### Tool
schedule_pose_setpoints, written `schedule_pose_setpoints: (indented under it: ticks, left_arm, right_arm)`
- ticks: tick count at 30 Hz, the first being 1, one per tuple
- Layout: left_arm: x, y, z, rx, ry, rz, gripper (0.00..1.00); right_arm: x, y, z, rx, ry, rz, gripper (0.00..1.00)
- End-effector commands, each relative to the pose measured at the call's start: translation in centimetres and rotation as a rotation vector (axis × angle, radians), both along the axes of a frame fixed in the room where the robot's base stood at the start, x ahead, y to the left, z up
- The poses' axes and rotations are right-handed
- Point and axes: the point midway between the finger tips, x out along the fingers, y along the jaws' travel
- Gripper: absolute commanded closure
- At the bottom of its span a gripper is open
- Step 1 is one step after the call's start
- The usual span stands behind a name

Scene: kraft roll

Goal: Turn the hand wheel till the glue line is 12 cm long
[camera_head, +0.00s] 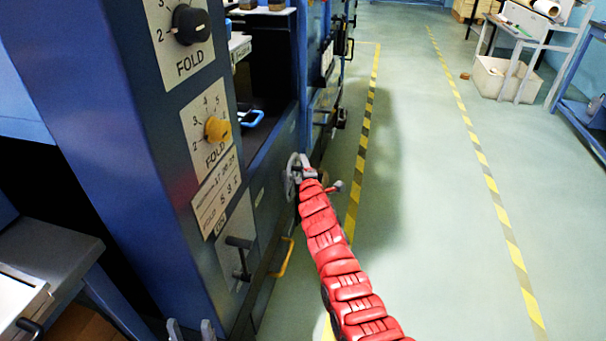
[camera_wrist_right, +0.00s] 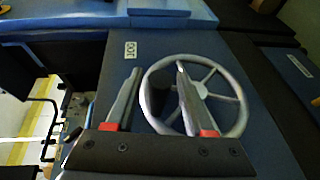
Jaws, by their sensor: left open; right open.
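The grey spoked hand wheel (camera_head: 290,180) is on the side of the blue machine, partly hidden by my right gripper (camera_head: 306,172). In the right wrist view the hand wheel (camera_wrist_right: 238,112) stands beyond my right gripper (camera_wrist_right: 157,68), which is open. One finger overlaps the wheel's face; the other is left of its rim. A dark rounded part (camera_wrist_right: 158,98) shows between the fingers near the rim; I cannot tell whether they touch it. My left gripper (camera_head: 190,329) is open at the bottom edge, only its fingertips showing. I cannot make out a glue line.
The blue machine (camera_head: 110,130) fills the left side, with a black knob (camera_head: 190,24), a yellow knob (camera_head: 216,129), a black lever (camera_head: 240,258) and a yellow handle (camera_head: 284,258). A red-tipped lever (camera_head: 334,187) is near the wheel.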

Motion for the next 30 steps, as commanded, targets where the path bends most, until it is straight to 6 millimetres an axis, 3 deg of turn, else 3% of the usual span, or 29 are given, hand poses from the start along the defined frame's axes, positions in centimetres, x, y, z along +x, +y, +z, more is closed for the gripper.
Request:
schedule_pose_setpoints:
  ticks: [4,15,17,24,30]
  left_arm:
    - [0.0,0.0,-1.24,0.0,0.0,0.0,0.49]
    - [-0.01,0.0,-1.35,0.0,0.0,0.0,0.49]
    - [0.0,0.01,-1.35,0.0,0.0,0.0,0.49]
    - [-0.01,0.0,-1.36,0.0,0.0,0.0,0.49]
    - [-0.01,0.0,-1.36,0.0,0.0,0.0,0.49]
  right_arm:
    - [0.92,0.13,-0.39,0.001,0.002,0.0,0.47]
    - [1.29,0.03,-0.05,0.004,0.0,-0.003,0.47]
    - [1.29,0.03,-0.05,0.004,0.0,-0.003,0.54]
    - [1.29,0.04,-0.06,0.004,-0.001,-0.003,0.97]
    - [1.28,0.04,-0.07,0.004,0.0,-0.003,1.0]
